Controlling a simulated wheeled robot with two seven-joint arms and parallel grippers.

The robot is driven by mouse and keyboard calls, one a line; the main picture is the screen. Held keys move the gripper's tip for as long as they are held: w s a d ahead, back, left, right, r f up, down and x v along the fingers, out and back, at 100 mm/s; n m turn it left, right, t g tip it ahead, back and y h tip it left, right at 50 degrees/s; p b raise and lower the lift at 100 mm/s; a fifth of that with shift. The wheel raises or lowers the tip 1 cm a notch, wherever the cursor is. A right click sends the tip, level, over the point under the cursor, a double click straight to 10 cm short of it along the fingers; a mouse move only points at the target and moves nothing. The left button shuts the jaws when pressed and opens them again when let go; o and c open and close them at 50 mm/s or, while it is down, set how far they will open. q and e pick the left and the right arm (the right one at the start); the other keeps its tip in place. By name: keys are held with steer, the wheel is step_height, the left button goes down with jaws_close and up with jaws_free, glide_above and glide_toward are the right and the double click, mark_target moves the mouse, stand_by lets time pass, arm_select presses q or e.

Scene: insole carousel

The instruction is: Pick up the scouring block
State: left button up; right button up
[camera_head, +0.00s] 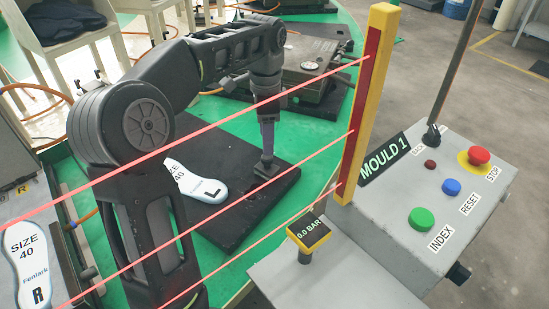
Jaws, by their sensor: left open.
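My left arm reaches over the green carousel, and its gripper (267,152) points straight down above a black plate (232,225). A small dark block (267,171), which looks like the scouring block, lies on the plate right under the fingertips. The gripper is open. It is too dark and small there to tell whether the fingers straddle the block or touch it. My right gripper is out of view.
A white insole marked L (207,188) lies left of the block. Another marked R (27,262) is at far left. Red beams run from a yellow post (366,100) across my arm. A button box (420,185) stands right.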

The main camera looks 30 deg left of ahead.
mark_target(267, 158)
arm_select(q)
steer(key=shift+s+r, duration=0.1)
steer(key=shift+s, duration=0.05)
step_height(267, 158, down, 3)
steer(key=b, duration=0.2)
steer(key=shift+b, duration=0.35)
steer(key=shift+r, duration=0.1)
steer(key=shift+f+b, duration=0.4)
steer(key=shift+f, duration=2.15)
steer(key=shift+c, duration=0.5)
jaws_close()
